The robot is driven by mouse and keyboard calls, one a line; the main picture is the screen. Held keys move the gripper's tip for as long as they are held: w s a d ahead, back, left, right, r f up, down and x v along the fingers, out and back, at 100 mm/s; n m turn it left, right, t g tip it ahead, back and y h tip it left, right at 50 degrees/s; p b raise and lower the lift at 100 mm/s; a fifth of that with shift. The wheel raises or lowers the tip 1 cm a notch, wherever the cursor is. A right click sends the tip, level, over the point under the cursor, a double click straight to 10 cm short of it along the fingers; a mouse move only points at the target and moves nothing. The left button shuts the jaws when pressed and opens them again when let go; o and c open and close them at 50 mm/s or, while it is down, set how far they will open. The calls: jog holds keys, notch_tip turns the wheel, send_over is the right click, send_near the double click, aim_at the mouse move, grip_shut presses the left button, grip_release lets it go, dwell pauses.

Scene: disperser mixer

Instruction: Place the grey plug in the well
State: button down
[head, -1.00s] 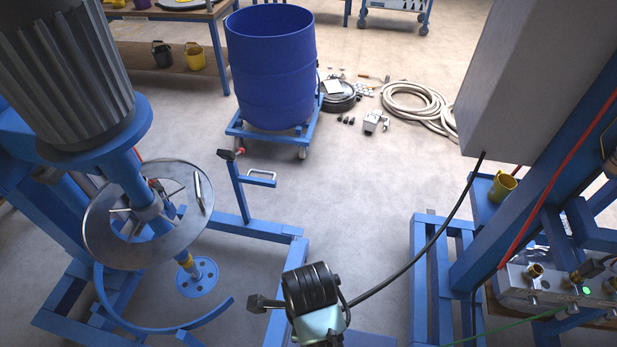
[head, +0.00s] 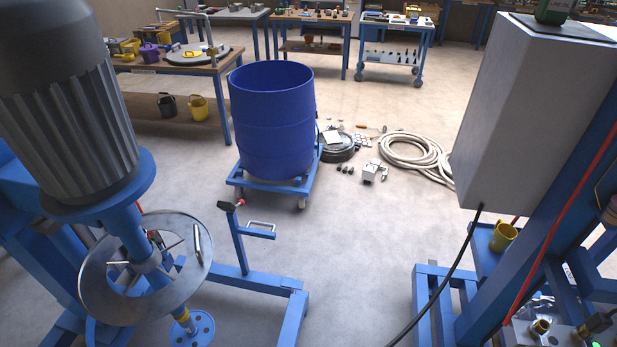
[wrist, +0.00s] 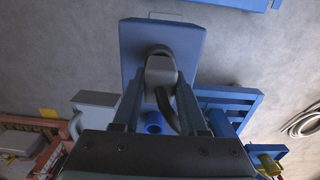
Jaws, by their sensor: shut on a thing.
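In the wrist view my gripper (wrist: 160,92) is shut, with its two fingers on either side of a grey plug (wrist: 161,70). A dark cable curves from the plug back between the fingers. A flat blue panel (wrist: 135,40) lies beyond the plug. I cannot tell whether the plug touches it. A small blue round part (wrist: 153,128) shows between the fingers; I cannot tell if it is the well. My gripper and the plug are outside the head view, where a black cable (head: 447,285) hangs from a grey cabinet (head: 515,110) and runs off the bottom edge.
The mixer's motor (head: 65,95) and steel disc (head: 95,285) stand at the left of the head view. A blue drum (head: 272,120) on a dolly stands mid-floor.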

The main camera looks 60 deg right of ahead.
jog(key=shift+c, duration=2.2)
grip_release()
jog(key=shift+f, duration=0.1)
notch_tip(320, 180, up, 12)
jog(key=shift+r+b, duration=0.2)
jog(key=shift+b, duration=0.15)
jog(key=shift+w, duration=0.1)
